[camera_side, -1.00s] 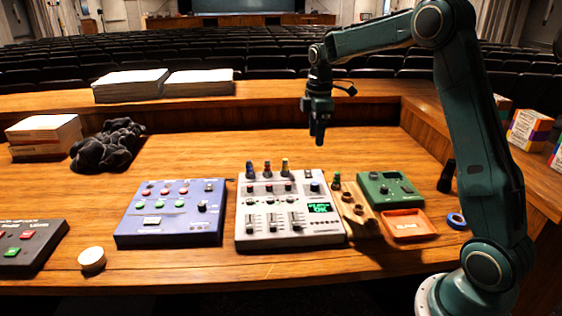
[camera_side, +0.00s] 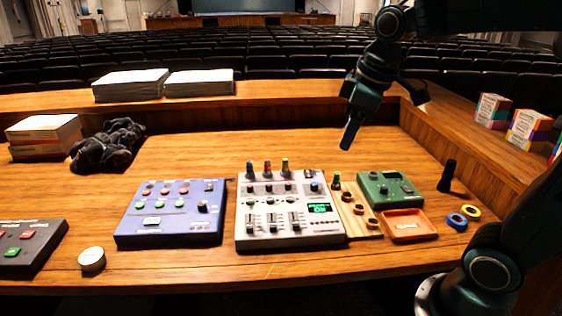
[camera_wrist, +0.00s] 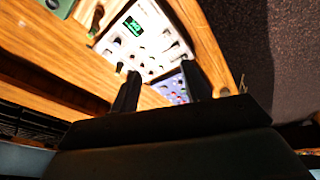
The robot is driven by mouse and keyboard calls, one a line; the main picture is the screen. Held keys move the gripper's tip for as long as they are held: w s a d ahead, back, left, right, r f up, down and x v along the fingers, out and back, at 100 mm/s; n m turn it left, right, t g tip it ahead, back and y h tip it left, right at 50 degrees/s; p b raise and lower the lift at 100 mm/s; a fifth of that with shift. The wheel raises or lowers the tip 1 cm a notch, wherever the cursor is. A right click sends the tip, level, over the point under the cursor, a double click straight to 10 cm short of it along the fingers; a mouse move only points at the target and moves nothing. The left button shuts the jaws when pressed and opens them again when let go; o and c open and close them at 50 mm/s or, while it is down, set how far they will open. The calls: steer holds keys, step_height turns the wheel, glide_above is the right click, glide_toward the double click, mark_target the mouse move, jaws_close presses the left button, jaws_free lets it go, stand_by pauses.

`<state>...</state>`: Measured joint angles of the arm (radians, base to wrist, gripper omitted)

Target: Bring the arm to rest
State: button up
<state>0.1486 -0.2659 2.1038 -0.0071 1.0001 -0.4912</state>
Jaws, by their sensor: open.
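My gripper (camera_side: 349,134) hangs in the air above the desk (camera_side: 230,150), behind and above the green box in the side view. Its fingers point down and slightly left. In the wrist view my gripper (camera_wrist: 160,88) shows two dark fingers standing apart with nothing between them. The white mixer (camera_side: 289,216) stands on the desk with a lit green screen, and it also shows in the wrist view (camera_wrist: 150,50). The blue-violet panel (camera_side: 170,212) stands to its left.
A green box (camera_side: 388,189), an orange tray (camera_side: 409,226), a wooden rack (camera_side: 357,215), a black upright piece (camera_side: 447,176), and blue (camera_side: 457,221) and yellow (camera_side: 470,212) rings lie at right. A dark crumpled cloth (camera_side: 107,147), a white round lid (camera_side: 92,259) and a black panel (camera_side: 29,245) lie at left.

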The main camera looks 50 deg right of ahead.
steer(key=s+a+f+m+t, duration=0.1)
steer(key=s+a+m, duration=0.1)
steer(key=s, duration=0.4)
steer(key=s+a+f+m+t, duration=0.1)
steer(key=s+a+f+m, duration=0.1)
steer(key=s, duration=0.4)
steer(key=shift+a, duration=0.15)
